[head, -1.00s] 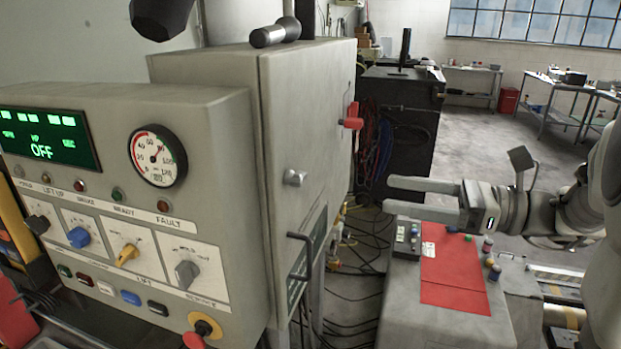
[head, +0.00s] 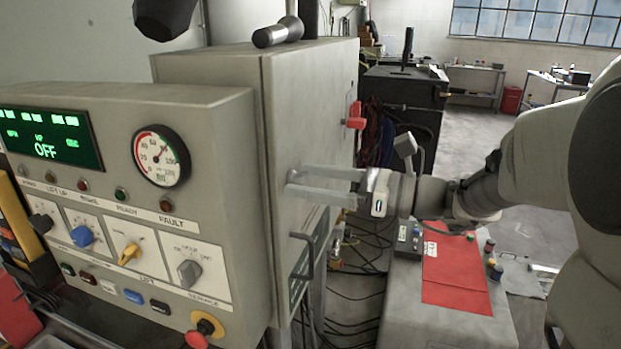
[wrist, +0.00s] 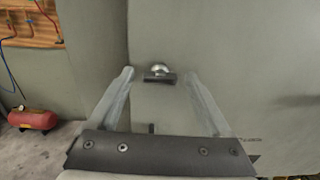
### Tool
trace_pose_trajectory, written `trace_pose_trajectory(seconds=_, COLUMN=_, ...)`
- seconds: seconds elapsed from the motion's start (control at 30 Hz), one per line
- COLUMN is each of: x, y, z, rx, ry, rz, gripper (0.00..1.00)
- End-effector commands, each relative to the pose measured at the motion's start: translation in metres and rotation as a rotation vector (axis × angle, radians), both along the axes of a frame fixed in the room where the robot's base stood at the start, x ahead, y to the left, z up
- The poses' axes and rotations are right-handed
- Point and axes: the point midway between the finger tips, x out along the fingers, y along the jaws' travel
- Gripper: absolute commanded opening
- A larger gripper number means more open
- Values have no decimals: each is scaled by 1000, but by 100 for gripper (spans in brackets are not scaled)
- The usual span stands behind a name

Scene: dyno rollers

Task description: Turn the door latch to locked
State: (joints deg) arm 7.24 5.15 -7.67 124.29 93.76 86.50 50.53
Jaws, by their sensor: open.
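The door latch (wrist: 160,71) is a small silver knob with a dark, level bar on the grey cabinet door (head: 312,110). In the wrist view it sits centred between my two fingertips. In the head view my gripper (head: 298,181) reaches in from the right with its fingers pointing at the door, and mostly hides the latch. The fingers are open, one on either side of the latch and apart from it. I cannot tell exactly how far the tips are from the door face.
A control panel (head: 130,200) with a gauge and several knobs stands left of the door. A black door handle (head: 307,260) lies below my fingers, and a red switch handle (head: 355,117) is on the cabinet side. A grey unit with a red top (head: 455,265) stands below my arm.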

Motion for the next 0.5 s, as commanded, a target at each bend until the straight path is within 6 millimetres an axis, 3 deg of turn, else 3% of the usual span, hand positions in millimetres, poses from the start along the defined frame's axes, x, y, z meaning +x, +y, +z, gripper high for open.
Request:
trace_pose_trajectory(seconds=0.13, x=0, y=0, z=0, rx=0, ry=0, rz=0, gripper=81)
trace_pose_trajectory(seconds=0.5, x=0, y=0, z=0, rx=0, ry=0, rz=0, gripper=14)
